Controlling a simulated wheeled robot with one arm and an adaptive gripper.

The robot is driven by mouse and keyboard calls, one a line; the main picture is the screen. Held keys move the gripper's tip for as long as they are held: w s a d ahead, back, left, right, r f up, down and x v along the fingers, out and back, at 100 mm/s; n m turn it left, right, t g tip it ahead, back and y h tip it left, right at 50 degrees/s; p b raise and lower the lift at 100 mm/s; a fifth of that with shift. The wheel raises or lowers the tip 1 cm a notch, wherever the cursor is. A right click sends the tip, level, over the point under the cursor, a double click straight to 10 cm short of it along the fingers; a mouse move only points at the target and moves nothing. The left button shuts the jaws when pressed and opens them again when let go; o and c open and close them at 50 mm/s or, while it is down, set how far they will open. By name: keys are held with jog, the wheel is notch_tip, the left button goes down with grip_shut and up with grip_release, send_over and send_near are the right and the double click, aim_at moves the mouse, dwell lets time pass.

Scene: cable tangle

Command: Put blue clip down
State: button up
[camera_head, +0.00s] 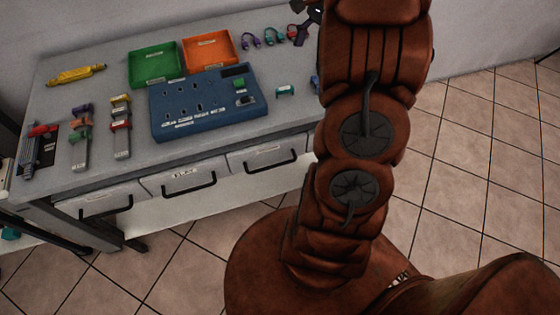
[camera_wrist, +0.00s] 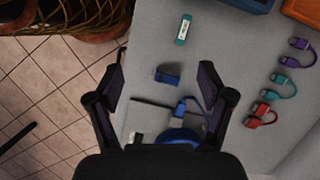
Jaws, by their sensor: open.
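A small blue clip (camera_wrist: 167,74) sits on the grey table in the wrist view, between the spread fingertips and apart from both. My gripper (camera_wrist: 163,67) is open, with nothing held between its fingers. In the head view a small part of a blue object (camera_head: 314,82) shows at the edge of my arm; most of it is hidden, so I cannot tell if it is the clip. My gripper is only partly seen there, dark, behind the arm.
A teal clip (camera_wrist: 184,29) lies near the blue clip. A blue cable (camera_wrist: 186,128) lies close to my gripper. Purple, teal and red cables (camera_wrist: 264,115) lie along the right. A blue panel (camera_head: 205,105), green tray (camera_head: 154,66) and orange tray (camera_head: 209,50) occupy the table.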

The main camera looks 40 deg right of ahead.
jog(key=s+a+r+n+g+h, duration=0.1)
jog(key=s+a+n, duration=0.35)
jog(key=a, duration=0.55)
jog(key=s+a+r+n+g+h, duration=0.15)
jog(key=s+a+n, duration=0.3)
jog(key=a, duration=0.55)
jog(key=s+a+f+n, duration=0.1)
jog(key=s+a+n, duration=0.2)
jog(key=s, duration=0.3)
jog(key=s+a+f+n+h, duration=0.1)
jog(key=s+a+n, duration=0.3)
jog(key=s+n, duration=0.2)
jog(key=shift+s+a+f, duration=0.25)
jog(key=shift+s+f, duration=0.1)
jog(key=shift+s, duration=0.35)
jog(key=shift+r+p, duration=0.75)
jog(key=shift+c, duration=0.4)
